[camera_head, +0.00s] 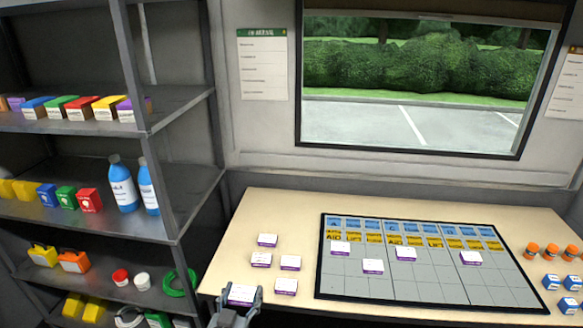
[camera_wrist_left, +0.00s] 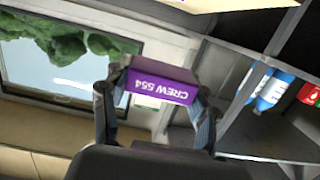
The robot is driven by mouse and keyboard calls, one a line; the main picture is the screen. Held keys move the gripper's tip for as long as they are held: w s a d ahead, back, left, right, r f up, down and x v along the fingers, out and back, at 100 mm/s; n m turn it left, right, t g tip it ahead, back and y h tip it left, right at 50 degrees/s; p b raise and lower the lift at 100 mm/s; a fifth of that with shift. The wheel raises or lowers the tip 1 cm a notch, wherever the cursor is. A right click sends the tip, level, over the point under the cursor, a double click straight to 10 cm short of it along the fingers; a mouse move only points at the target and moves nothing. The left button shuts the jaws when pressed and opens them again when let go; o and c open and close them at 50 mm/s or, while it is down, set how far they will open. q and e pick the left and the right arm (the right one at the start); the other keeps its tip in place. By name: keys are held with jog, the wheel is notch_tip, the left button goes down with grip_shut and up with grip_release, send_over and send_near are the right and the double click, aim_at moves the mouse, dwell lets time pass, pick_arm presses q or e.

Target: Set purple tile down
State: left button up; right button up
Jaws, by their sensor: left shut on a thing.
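My left gripper (camera_head: 238,303) is shut on a purple tile (camera_head: 242,294) with a white top, at the table's front left edge in the head view. In the left wrist view the left gripper (camera_wrist_left: 155,88) grips this purple tile (camera_wrist_left: 160,83), which reads "CREW 554", between its two fingers. Several other purple tiles (camera_head: 290,263) lie on the table left of the board. The black-framed board (camera_head: 420,290) has a grid with blue and yellow tiles in its upper rows and several purple tiles (camera_head: 373,266) below them. My right gripper is not in view.
The pale table (camera_head: 285,212) stands below a window. Orange-capped bottles (camera_head: 551,250) and blue-white boxes (camera_head: 551,282) stand at its right. A grey shelf (camera_head: 180,105) with boxes and blue bottles (camera_head: 122,185) rises on the left. The board's lower cells are mostly bare.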

pick_arm(q)
jog(key=s+r, duration=0.3)
jog(key=s, duration=0.3)
jog(key=s+a+r+b, duration=0.1)
jog(key=s+r, duration=0.2)
jog(key=s, duration=0.3)
jog(key=s+a+r, duration=0.1)
jog(key=s+r, duration=0.3)
jog(key=s, duration=0.3)
jog(key=shift+a+n+y, duration=0.2)
jog(key=shift+n+y, duration=0.1)
jog(key=shift+y, duration=0.1)
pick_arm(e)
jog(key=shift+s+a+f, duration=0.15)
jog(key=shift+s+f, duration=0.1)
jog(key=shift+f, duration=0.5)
pick_arm(q)
jog(key=shift+s, duration=0.1)
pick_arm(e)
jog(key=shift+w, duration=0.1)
